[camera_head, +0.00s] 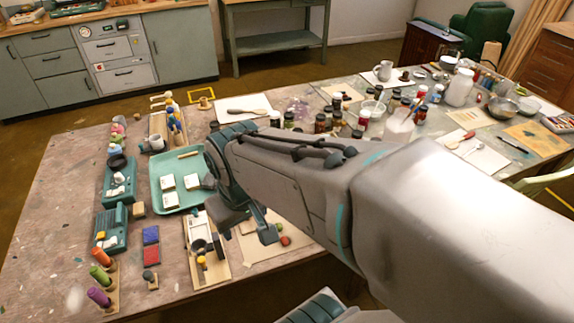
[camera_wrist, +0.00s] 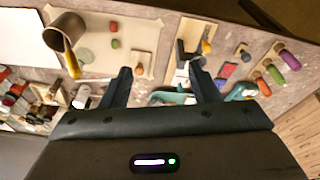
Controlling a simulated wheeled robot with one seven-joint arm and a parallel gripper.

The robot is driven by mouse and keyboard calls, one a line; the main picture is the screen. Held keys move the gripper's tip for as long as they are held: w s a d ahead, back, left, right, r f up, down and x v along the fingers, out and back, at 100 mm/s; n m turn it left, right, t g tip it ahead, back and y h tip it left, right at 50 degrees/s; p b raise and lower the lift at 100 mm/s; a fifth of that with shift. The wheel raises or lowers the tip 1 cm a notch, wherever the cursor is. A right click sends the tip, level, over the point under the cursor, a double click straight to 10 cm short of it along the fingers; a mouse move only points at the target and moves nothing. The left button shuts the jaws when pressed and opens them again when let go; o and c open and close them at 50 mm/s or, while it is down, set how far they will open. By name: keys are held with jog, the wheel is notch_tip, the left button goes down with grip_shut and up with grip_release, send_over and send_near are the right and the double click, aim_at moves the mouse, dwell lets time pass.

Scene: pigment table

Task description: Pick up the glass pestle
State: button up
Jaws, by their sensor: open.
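I cannot single out the glass pestle for certain in either view. A wooden board (camera_head: 222,270) with a pale slab and small dark and yellow-ended tools lies near the front table edge, left of my gripper (camera_head: 250,226). The same board (camera_wrist: 183,45) shows beyond the fingers in the wrist view. My gripper (camera_wrist: 161,76) is open, with its two dark fingers apart and nothing visibly held between them. It hangs above the table's front part, and my arm hides part of the table behind it.
A teal tray (camera_head: 167,203) with white blocks stands left of my gripper. Jars (camera_head: 320,124) crowd the table behind my arm.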

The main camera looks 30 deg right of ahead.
jog(key=w+d+f+n+g+h+b, duration=0.1)
jog(key=w+d+f+n+h, duration=0.3)
jog(key=d+f+n, duration=0.1)
jog(key=w+d+f+n+h+b, duration=0.1)
jog(key=w+d+f+n+h, duration=0.3)
jog(key=d, duration=0.4)
jog(key=w+d+f+n+g+h+b, duration=0.1)
jog(key=w+d+f+n+h, duration=0.4)
jog(key=f+n, duration=0.3)
jog(key=shift+w+d+f+n+g, duration=0.1)
jog(key=shift+d+n+g, duration=0.05)
jog(key=shift+d, duration=0.25)
jog(key=shift+w+d+f+n+g, duration=0.1)
jog(key=shift+d+n+g, duration=0.05)
jog(key=shift+d, duration=0.25)
jog(key=shift+w+x, duration=0.15)
jog(key=shift+x, duration=1.2)
jog(key=shift+w+x, duration=0.15)
jog(key=shift+x, duration=1.15)
jog(key=shift+r, duration=0.2)
jog(key=c, duration=1.2)
